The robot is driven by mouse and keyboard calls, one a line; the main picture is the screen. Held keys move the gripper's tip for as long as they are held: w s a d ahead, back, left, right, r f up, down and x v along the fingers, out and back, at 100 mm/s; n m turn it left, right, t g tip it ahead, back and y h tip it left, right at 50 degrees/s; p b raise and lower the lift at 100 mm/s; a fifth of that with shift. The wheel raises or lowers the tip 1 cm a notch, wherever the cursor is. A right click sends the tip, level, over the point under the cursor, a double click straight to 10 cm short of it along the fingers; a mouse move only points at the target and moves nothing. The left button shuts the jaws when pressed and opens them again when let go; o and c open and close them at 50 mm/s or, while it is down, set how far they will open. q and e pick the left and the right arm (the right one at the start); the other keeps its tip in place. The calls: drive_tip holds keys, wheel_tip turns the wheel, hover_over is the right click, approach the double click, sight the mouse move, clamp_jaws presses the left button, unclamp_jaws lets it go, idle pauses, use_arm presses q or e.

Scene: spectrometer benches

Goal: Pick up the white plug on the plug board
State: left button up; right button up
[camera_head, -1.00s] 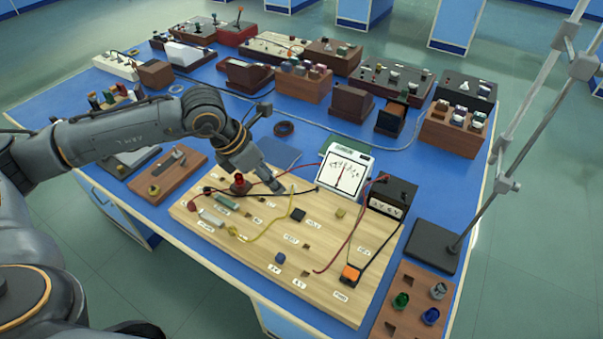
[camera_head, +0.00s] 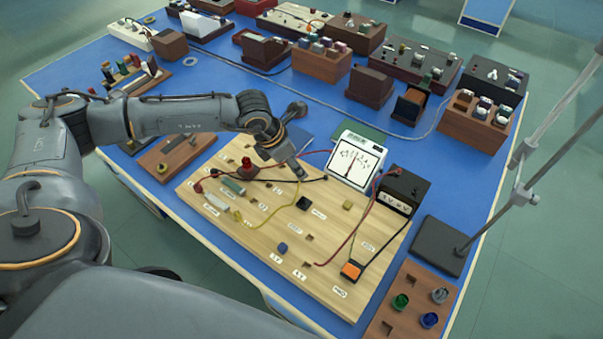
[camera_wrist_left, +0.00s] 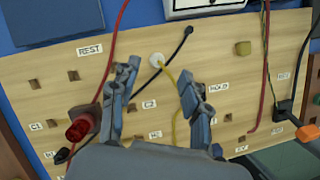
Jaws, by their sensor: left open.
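The plug board (camera_head: 330,265) is a light wooden panel with labelled square holes; it also fills most of the left wrist view (camera_wrist_left: 60,105). In the left wrist view, a round white plug (camera_wrist_left: 157,59) with a yellow wire sits on the board near its far edge. My left gripper (camera_wrist_left: 158,70) is open above the board, with its fingers on either side of the white plug in that view and apart from it. In the head view, my left gripper (camera_head: 299,173) is over the far part of the board, and I cannot clearly make out the white plug there.
A red lamp (camera_wrist_left: 80,128) stands close by the left finger. A black plug (camera_wrist_left: 188,30) and its black wire lie beside the white plug. A white meter (camera_head: 357,160) and a black box (camera_head: 403,190) stand behind the board. A stand (camera_head: 438,247) is at the right.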

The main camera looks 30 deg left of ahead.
use_arm(q)
drive_tip(key=p+x, duration=0.1)
drive_tip(key=x, duration=0.2)
drive_tip(key=shift+w+a+f, duration=0.1)
drive_tip(key=shift+w+f, duration=0.1)
drive_tip(key=shift+f, duration=0.1)
drive_tip(key=shift+w+f, duration=0.15)
drive_tip(key=shift+f, duration=0.15)
drive_tip(key=shift+c, duration=0.4)
clamp_jaws()
